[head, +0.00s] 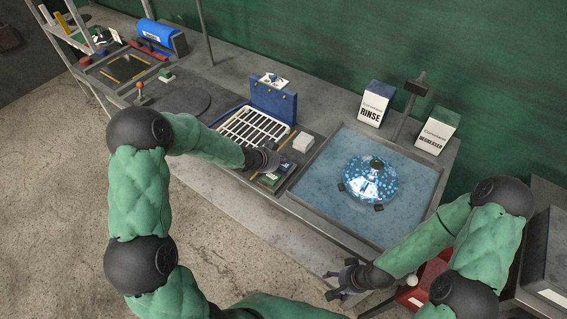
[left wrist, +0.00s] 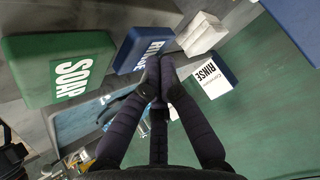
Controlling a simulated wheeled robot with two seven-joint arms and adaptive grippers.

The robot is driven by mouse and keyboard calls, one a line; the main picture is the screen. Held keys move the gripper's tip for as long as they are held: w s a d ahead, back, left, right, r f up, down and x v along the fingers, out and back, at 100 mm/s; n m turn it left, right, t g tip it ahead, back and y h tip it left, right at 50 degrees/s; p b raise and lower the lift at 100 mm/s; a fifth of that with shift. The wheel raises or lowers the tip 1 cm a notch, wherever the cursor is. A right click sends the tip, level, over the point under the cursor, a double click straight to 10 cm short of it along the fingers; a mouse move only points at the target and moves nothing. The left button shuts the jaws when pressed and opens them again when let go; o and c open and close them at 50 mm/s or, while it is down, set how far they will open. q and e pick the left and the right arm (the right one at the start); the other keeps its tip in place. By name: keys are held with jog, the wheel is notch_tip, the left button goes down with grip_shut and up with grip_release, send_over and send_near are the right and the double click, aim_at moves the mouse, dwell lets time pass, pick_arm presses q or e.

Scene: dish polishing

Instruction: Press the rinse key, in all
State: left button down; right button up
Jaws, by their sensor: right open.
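In the left wrist view a blue key marked RINSE (left wrist: 143,46) is at top centre, next to a green key marked SOAP (left wrist: 58,66). My left gripper (left wrist: 161,68) has its fingers together, with nothing seen between them. Its tips overlap the right end of the blue key; I cannot tell whether they touch it. In the head view my left gripper (head: 270,160) is above the counter, over the small key panel; the green key (head: 269,180) shows beside it and the blue key is mostly hidden. My right gripper (head: 345,280) is open and empty at the sink's front edge.
A blue-watered sink (head: 320,170) holds a shiny blue-speckled dish (head: 370,182). White RINSE (head: 374,104) and DEGREASER (head: 436,131) containers stand behind it. A white dish rack (head: 250,125) and a white block (head: 303,142) are near my left gripper.

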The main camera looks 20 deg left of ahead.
pick_arm(q)
jog(key=shift+r+p, duration=0.9)
jog(key=shift+r, duration=0.1)
notch_tip(320, 180, up, 5)
jog(key=p, duration=0.5)
dwell(0.7)
